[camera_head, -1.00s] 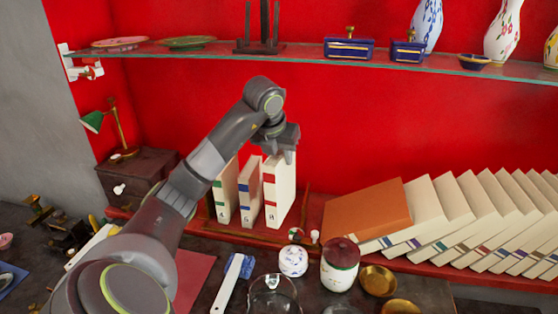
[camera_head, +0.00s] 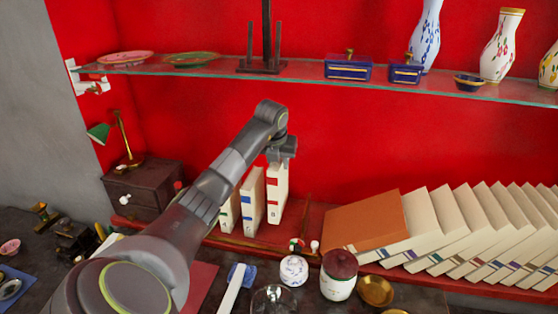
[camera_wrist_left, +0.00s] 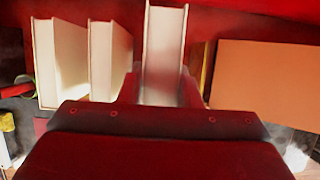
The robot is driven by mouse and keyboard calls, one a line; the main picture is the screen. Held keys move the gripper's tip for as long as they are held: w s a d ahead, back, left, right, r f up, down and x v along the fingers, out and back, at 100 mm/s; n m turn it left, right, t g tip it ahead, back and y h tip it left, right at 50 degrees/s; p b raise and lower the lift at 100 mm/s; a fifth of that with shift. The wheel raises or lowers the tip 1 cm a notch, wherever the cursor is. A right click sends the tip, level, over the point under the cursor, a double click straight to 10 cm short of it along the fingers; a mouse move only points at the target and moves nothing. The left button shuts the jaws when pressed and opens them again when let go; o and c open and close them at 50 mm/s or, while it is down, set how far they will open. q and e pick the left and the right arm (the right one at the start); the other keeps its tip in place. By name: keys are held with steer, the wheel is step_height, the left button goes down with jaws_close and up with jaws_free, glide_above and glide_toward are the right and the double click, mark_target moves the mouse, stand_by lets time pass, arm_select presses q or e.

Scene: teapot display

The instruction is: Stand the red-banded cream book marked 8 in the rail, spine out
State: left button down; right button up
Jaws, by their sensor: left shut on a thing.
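The red-banded cream book (camera_head: 277,192) stands about upright at the right of two other cream books, its banded spine facing the head camera. The mark low on its spine is too small to read surely. My left gripper (camera_head: 284,153) is shut on its upper part from above. In the left wrist view the book (camera_wrist_left: 164,45) sits between the fingers (camera_wrist_left: 162,92). The wooden rail (camera_head: 246,243) has an end post to the right of the book. I cannot tell whether the book's foot touches the rail's floor. My right gripper is not in view.
A blue-banded book (camera_head: 252,204) and a green-banded book (camera_head: 229,213), partly behind my arm, stand to the left. An orange book (camera_head: 362,220) and several leaning cream books fill the right. A lidded jar (camera_head: 339,277) and small pot (camera_head: 293,270) stand in front. A glass shelf (camera_head: 300,79) hangs above.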

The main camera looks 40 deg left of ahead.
mark_target(275, 165)
arm_select(q)
step_height(275, 165, down, 7)
steer(key=b, duration=0.4)
steer(key=shift+f+b, duration=0.2)
steer(key=shift+b, duration=0.2)
steer(key=shift+f, duration=0.35)
steer(key=c, duration=1)
jaws_free()
steer(key=shift+o, duration=0.2)
steer(key=shift+f, duration=0.1)
steer(key=b+v, duration=0.3)
steer(key=v, duration=0.8)
steer(key=p+v, duration=0.3)
steer(key=v, duration=0.2)
steer(key=shift+p+v, duration=0.8)
steer(key=shift+p, duration=0.3)
steer(key=shift+s+f, duration=0.1)
steer(key=shift+s, duration=0.05)
